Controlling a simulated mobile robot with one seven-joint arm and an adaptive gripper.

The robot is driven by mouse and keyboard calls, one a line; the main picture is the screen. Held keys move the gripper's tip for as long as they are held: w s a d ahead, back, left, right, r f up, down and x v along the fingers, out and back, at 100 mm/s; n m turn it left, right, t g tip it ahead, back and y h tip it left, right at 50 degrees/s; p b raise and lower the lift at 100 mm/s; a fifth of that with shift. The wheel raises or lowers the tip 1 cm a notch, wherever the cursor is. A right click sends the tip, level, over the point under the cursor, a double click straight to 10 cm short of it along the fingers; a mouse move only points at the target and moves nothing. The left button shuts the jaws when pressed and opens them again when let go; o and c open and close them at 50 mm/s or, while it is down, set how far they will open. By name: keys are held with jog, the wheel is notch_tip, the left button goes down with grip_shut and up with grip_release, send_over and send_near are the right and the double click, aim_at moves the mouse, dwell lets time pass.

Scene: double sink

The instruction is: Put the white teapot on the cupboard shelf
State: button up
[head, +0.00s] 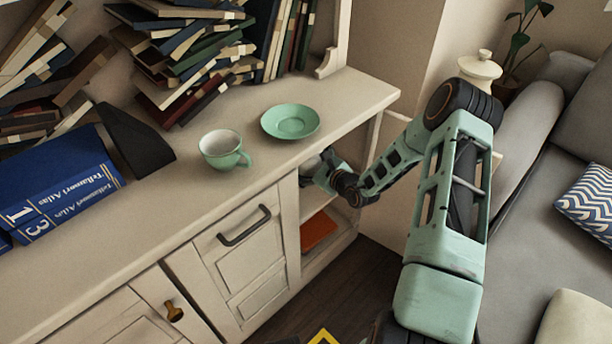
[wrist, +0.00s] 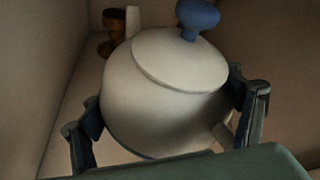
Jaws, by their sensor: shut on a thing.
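The white teapot (wrist: 165,95), with a blue knob on its lid, fills the middle of the wrist view. My gripper (wrist: 168,118) is shut on its body, one finger on each side. It stands inside an open cupboard compartment, close above or on the shelf (wrist: 72,115); I cannot tell whether its base touches. In the head view my gripper (head: 318,170) reaches into the upper open compartment of the cupboard (head: 345,225), under the counter. Only a pale bit of the teapot (head: 309,165) shows there; the rest is hidden.
A brown goblet (wrist: 112,32) stands behind the teapot. An orange item (head: 318,229) lies on the lower shelf. On the counter above are a green cup (head: 225,150), a green saucer (head: 290,121) and blue books (head: 65,190). A sofa (head: 525,180) is at right.

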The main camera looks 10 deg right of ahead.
notch_tip(320, 180, down, 6)
jog(key=shift+d+r+b, duration=0.1)
jog(key=shift+r+b, duration=0.05)
jog(key=shift+b, duration=0.9)
jog(key=shift+w+f, duration=0.15)
jog(key=shift+f, duration=0.1)
jog(key=shift+f+b, duration=0.2)
jog(key=shift+b, duration=0.15)
jog(key=o, duration=1.8)
jog(key=shift+c, duration=0.2)
jog(key=shift+r, duration=0.1)
jog(key=shift+s+r, duration=0.15)
jog(key=shift+s, duration=0.1)
jog(key=p+v, duration=0.3)
jog(key=v, duration=0.8)
jog(key=shift+s, duration=0.3)
